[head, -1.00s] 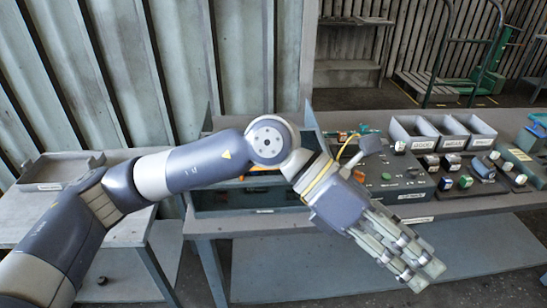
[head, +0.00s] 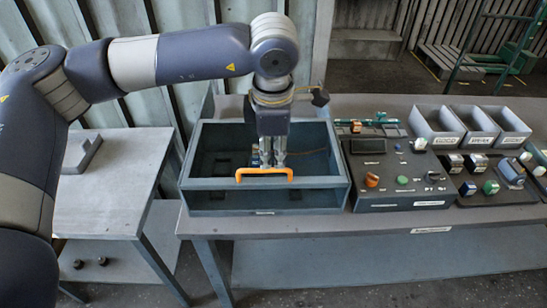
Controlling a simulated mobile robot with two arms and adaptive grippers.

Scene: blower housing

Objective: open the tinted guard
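The blower housing is a grey-blue open-looking box (head: 215,201) on the bench. An orange handle (head: 264,173) runs level across its front upper edge. The tinted guard seems to be the dark see-through cover (head: 318,164) over the box; its outline is hard to make out, and it looks down. My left gripper (head: 272,164) points down over the box, its fingertips right at the middle of the orange handle. The handle passes in front of the tips, so I cannot tell whether they touch or hold it. My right gripper is out of view.
A control panel (head: 395,190) with knobs and buttons stands right of the box. Several grey bins (head: 437,126) and small coloured parts are farther right. A low side table (head: 105,205) with a tray is at the left. The bench front strip is clear.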

